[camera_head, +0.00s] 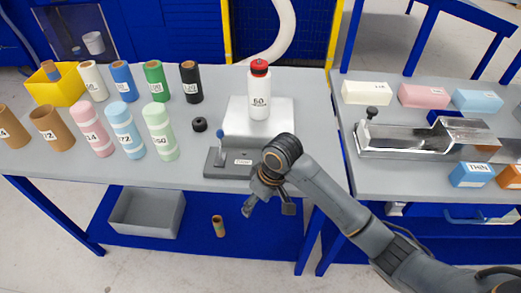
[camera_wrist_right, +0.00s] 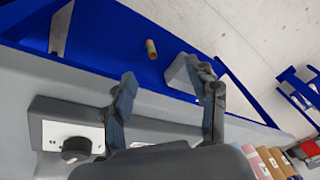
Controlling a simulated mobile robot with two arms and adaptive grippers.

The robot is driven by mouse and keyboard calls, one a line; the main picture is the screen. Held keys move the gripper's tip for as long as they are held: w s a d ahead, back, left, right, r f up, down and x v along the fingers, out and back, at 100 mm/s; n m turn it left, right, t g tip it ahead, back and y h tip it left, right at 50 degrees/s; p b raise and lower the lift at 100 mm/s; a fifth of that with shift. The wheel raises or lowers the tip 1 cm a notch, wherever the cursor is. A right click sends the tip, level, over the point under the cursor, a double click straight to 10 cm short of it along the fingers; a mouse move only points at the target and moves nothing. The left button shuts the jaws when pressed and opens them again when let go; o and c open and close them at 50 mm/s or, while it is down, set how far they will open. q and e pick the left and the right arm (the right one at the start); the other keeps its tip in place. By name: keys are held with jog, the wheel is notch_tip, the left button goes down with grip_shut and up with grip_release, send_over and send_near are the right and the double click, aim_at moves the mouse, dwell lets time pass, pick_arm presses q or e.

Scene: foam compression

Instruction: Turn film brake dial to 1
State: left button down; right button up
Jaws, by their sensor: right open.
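A black dial knob (camera_wrist_right: 76,149) sits on a white plate (camera_wrist_right: 62,130) on a dark grey block in the right wrist view. Markings on the plate are too small to read. In the head view a low dark grey base (camera_head: 214,170), with a blue-tipped lever and a small label, lies at the table's front edge; my arm covers its right part, and I cannot make out the dial there. My right gripper (camera_head: 268,208) is open and empty, pointing down by the front edge; its fingers (camera_wrist_right: 163,80) are apart, right of the knob. My left gripper is not in view.
A white bottle with a red cap (camera_head: 259,92) stands on a silver block behind the base. Rolls and a yellow bin (camera_head: 55,88) fill the left table. A metal fixture (camera_head: 400,140) and foam blocks are on the right table. A grey bin (camera_head: 147,212) sits below.

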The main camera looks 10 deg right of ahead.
jog(key=w+d+r+h, duration=0.1)
jog(key=w+d+r, duration=0.25)
jog(key=r, duration=0.25)
jog(key=w+d+r+m+g+h, duration=0.1)
jog(key=w+d+r, duration=0.1)
jog(key=w+r, duration=0.3)
jog(key=w+d+r+h, duration=0.1)
jog(key=w+d+r, duration=0.2)
jog(key=r, duration=0.4)
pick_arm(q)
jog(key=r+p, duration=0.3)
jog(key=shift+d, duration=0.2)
pick_arm(e)
notch_tip(320, 180, down, 14)
jog(key=shift+w+d+r, duration=0.1)
jog(key=shift+d, duration=0.05)
jog(key=c, duration=1.1)
